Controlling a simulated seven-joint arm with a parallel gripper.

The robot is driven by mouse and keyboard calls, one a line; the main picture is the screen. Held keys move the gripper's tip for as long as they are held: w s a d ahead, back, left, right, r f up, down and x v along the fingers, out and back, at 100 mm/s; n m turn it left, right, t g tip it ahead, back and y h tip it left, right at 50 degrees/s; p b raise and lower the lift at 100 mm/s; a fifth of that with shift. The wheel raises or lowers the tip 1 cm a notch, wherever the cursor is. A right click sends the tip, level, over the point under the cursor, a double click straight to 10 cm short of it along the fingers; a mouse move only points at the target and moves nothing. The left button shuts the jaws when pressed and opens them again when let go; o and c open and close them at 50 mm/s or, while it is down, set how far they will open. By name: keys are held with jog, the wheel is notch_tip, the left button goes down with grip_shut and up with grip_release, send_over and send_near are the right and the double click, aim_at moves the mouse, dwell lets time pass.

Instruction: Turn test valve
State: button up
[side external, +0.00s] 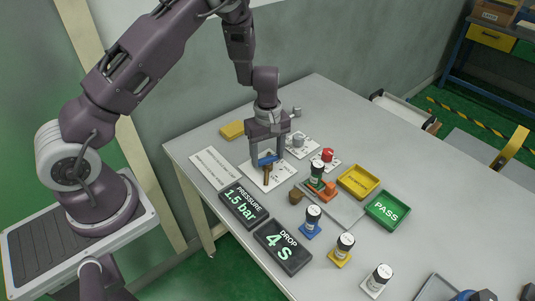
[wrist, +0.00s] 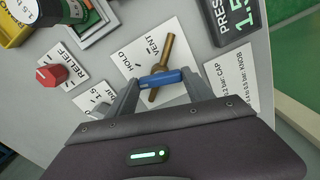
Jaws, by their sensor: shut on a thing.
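The test valve stands on a white card with the labels HOLD and VENT (wrist: 130,66). It has a blue lever (wrist: 160,78) set across a brown, brass-like pipe (wrist: 167,57). In the side view the blue lever (side external: 267,160) and the pipe (side external: 267,174) show below my gripper (side external: 266,158). My gripper, pointing down, is shut on the blue lever, with one finger at each end of it in the wrist view (wrist: 161,84). The lever lies crosswise to the pipe. The finger tips partly hide the lever's ends.
Close by are a red RELIEF knob (wrist: 52,74), a grey knob (side external: 298,140), a PRESSURE display (side external: 243,204) reading 1.5 bar and a DROP display (side external: 283,246) reading 4 s. Labelled columns, a yellow tray (side external: 358,181) and a green PASS tray (side external: 388,210) stand to the right.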

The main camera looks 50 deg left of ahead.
aim_at(268, 158)
jog(key=m, duration=0.5)
jog(key=shift+m, duration=0.3)
dwell(0.5)
jog(key=o, duration=1.4)
jog(key=shift+c, duration=0.2)
notch_tip(268, 158, up, 7)
jog(key=shift+r, duration=0.1)
jog(key=shift+r, duration=0.1)
